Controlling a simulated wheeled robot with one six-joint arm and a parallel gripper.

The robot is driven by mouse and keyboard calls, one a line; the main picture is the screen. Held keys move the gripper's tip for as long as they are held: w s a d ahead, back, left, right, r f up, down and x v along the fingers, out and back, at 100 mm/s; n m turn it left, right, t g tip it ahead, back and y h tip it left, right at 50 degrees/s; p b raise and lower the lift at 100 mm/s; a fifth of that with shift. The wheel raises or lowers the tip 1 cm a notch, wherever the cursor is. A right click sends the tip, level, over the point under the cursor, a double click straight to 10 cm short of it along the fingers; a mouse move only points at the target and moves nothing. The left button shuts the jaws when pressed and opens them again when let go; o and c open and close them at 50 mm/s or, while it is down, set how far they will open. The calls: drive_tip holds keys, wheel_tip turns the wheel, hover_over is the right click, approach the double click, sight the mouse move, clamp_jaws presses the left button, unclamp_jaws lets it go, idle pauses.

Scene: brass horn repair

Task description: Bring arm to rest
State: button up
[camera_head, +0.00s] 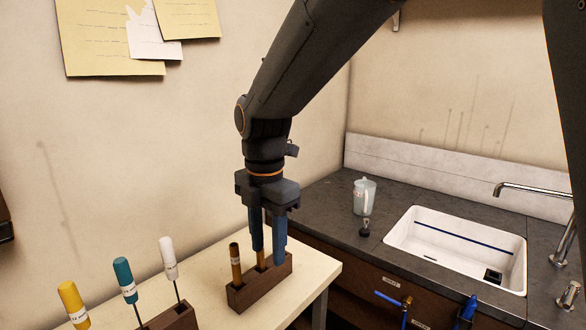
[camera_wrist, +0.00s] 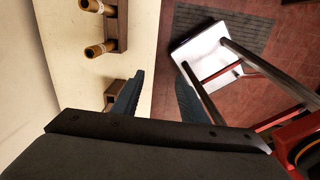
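My gripper (camera_head: 268,250) points down over the cream bench in the head view, with its two blue fingers in front of or just above a dark wooden rack (camera_head: 262,285). The fingers stand apart, and the wrist view also shows the gripper (camera_wrist: 158,100) open with nothing held between them. A brown rod (camera_head: 235,262) stands upright in the rack, left of the fingers. A second brown rod (camera_head: 262,258) shows partly between the fingers in the head view. In the wrist view the two rods' ends (camera_wrist: 98,50) lie left of the fingers, clear of them.
Another rack (camera_head: 172,320) holds tools with white (camera_head: 168,257) and teal (camera_head: 124,280) handles; a yellow handle (camera_head: 72,302) is nearby. Right, a dark counter (camera_head: 330,205) carries a jug (camera_head: 364,196) and sink (camera_head: 455,245). A white-topped stool (camera_wrist: 200,50) stands on the red floor.

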drive_tip(key=s+d+f+m+b, duration=0.3)
drive_tip(key=d+f+m+b, duration=0.1)
drive_tip(key=d+f+m, duration=0.6)
drive_tip(key=s+d+f+m+b, duration=0.4)
drive_tip(key=d+f+m, duration=0.6)
drive_tip(key=d+m, duration=0.4)
drive_tip(key=shift+s+d+f+m+t, duration=0.15)
drive_tip(key=shift+d+f+m+t, duration=0.2)
drive_tip(key=shift+m, duration=1.35)
drive_tip(key=shift+a+r, duration=0.1)
drive_tip(key=shift+a, duration=0.05)
